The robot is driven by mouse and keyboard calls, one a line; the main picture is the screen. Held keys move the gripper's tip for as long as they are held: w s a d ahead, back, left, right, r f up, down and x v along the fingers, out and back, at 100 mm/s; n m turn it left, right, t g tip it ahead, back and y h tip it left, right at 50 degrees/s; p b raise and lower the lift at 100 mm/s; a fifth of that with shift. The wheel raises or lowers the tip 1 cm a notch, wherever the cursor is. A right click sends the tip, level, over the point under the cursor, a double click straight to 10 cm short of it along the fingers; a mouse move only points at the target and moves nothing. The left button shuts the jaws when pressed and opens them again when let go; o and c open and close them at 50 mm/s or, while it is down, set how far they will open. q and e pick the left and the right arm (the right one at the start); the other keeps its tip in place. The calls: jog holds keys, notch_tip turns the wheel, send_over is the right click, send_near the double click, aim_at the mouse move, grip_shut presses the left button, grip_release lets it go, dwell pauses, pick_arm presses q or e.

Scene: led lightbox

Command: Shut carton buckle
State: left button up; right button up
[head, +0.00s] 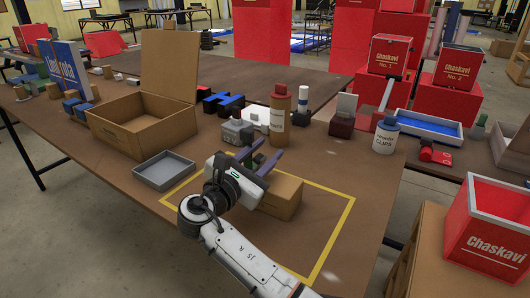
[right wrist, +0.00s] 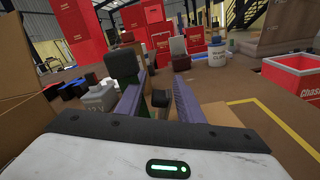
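A small closed brown carton (head: 284,196) sits inside the yellow outline on the table. My right gripper (head: 264,160) is at the carton's back left, its fingers pointing away from me. In the right wrist view its two purple fingers (right wrist: 160,100) stand apart with a gap between them. A small dark piece (right wrist: 160,98) shows in or behind this gap; I cannot tell whether it is the buckle or whether the fingers touch it. A dark green upright piece (right wrist: 125,66) stands just beyond the left finger. My left gripper is not in view.
A grey tray (head: 164,172) lies left of my right gripper. A large open carton (head: 142,125) with raised lid stands behind it. The yellow outline's right part (head: 320,225) is clear.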

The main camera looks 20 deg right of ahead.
grip_shut()
jog(key=m, duration=0.2)
jog(key=s+m, duration=0.1)
jog(key=shift+d+f, duration=0.15)
jog(key=shift+d, duration=0.2)
jog(key=shift+s+d+f+m+b, duration=0.1)
jog(key=shift+m+b, duration=0.1)
jog(key=shift+m, duration=0.45)
jog(key=shift+s+d+f+m+b, duration=0.1)
jog(key=shift+s+d+m+b, duration=0.1)
jog(key=shift+m, duration=0.5)
jog(key=shift+s+d+m+b, duration=0.1)
jog(key=shift+m+b, duration=0.1)
jog(key=shift+m, duration=0.45)
jog(key=shift+o, duration=0.4)
grip_release()
